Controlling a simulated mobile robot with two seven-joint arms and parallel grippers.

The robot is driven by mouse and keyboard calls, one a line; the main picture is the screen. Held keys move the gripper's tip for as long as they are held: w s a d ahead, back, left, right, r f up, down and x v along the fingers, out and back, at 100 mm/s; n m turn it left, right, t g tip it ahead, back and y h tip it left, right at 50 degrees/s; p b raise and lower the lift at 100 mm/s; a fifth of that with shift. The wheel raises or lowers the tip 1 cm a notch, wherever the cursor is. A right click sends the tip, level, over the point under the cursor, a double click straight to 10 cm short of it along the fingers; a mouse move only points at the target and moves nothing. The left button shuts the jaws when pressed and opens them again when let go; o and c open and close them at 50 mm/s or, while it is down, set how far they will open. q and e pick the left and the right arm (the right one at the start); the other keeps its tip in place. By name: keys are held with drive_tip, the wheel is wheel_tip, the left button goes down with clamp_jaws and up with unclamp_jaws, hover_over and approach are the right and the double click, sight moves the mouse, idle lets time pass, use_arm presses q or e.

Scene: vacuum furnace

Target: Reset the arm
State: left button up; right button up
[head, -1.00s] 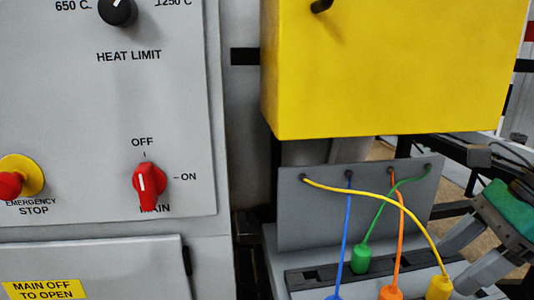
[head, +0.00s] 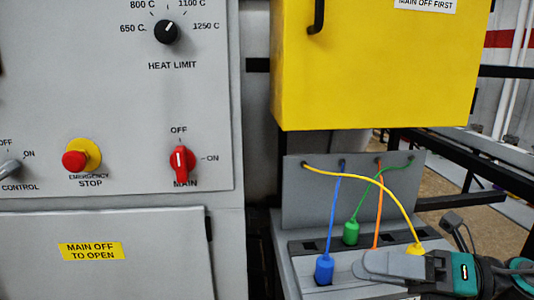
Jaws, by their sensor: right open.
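My right gripper (head: 366,264) reaches in from the lower right over the front of the grey socket unit, its fingers pointing left. It is open, with no object visible between the fingers. The blue plug (head: 324,268) stands just left of the fingertips. The green plug (head: 351,232) is farther back. The yellow plug (head: 416,248) is partly hidden behind the gripper. The orange cable (head: 378,205) runs down behind the fingers, and its plug is hidden. My left gripper is not in view.
A yellow cabinet (head: 375,70) overhangs the cable panel (head: 293,195). On the left, the grey furnace panel (head: 90,110) carries a red MAIN knob (head: 182,163), an emergency stop (head: 75,160) and a heat limit dial (head: 166,32). Black frame bars (head: 460,202) stand at right.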

drive_tip(key=w+d+f+m+t+h, duration=0.2)
drive_tip(key=f+m+t+h, duration=0.4)
drive_tip(key=m, duration=0.7)
drive_tip(key=w+d+f+m+t+h, duration=0.2)
drive_tip(key=f+m+t+h, duration=0.2)
drive_tip(key=f+m+t, duration=0.65)
use_arm(q)
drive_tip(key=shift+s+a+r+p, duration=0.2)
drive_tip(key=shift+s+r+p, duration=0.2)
drive_tip(key=shift+p, duration=0.3)
use_arm(e)
drive_tip(key=s+a+f+m+g+h, duration=0.3)
drive_tip(key=s+f+m+g+h, duration=0.2)
drive_tip(key=s+f+m+g, duration=0.5)
wheel_tip(320, 180, down, 6)
drive_tip(key=s+m, duration=0.2)
drive_tip(key=m, duration=0.2)
drive_tip(key=shift+h, duration=0.4)
drive_tip(key=shift+w+m+g, duration=0.1)
drive_tip(key=shift+m+g, duration=0.15)
drive_tip(key=shift+c, duration=0.4)
